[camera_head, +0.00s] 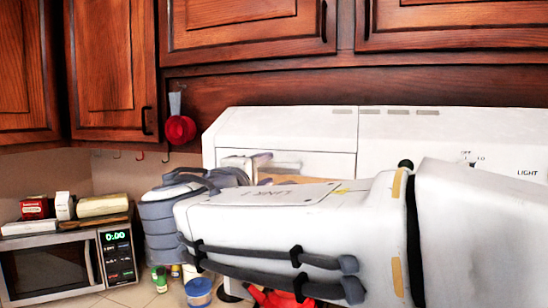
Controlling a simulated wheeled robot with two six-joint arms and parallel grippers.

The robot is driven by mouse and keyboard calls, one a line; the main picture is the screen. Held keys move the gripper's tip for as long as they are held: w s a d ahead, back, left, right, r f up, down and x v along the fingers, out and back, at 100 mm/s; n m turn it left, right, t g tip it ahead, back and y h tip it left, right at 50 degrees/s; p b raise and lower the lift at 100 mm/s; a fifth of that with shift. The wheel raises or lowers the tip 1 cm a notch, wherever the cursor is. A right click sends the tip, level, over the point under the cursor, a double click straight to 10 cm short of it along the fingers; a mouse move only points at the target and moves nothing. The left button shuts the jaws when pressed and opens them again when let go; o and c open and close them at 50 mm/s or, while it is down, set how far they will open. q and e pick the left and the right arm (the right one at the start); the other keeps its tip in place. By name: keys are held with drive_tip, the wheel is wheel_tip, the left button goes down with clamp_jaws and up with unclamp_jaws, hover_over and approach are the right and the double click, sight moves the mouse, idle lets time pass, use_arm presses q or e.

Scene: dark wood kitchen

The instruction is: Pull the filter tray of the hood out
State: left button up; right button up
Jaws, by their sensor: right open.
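The white hood (290,125) hangs below the wall cabinets, with vent slots and a LIGHT label on its front. A pale lower strip (325,163) shows under a seam on its left half; I cannot tell for sure whether this is the filter tray. My right arm crosses the view from the right and hides most of the hood's lower edge. My right gripper (250,163) is open, partly hidden behind my wrist, in front of the hood's lower left part. I cannot tell whether it touches the hood. My left gripper is not in view.
A microwave (50,268) with several boxes on top stands at the lower left. A red measuring cup (180,129) hangs near the hood's left end. Small jars (199,291) stand on the counter below my arm. Dark wood cabinets (250,25) are above.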

sight(275, 166)
drive_tip(key=shift+p+x, duration=0.75)
drive_tip(key=shift+x, duration=1.6)
drive_tip(key=shift+c, duration=0.3)
clamp_jaws()
drive_tip(key=shift+f, duration=0.1)
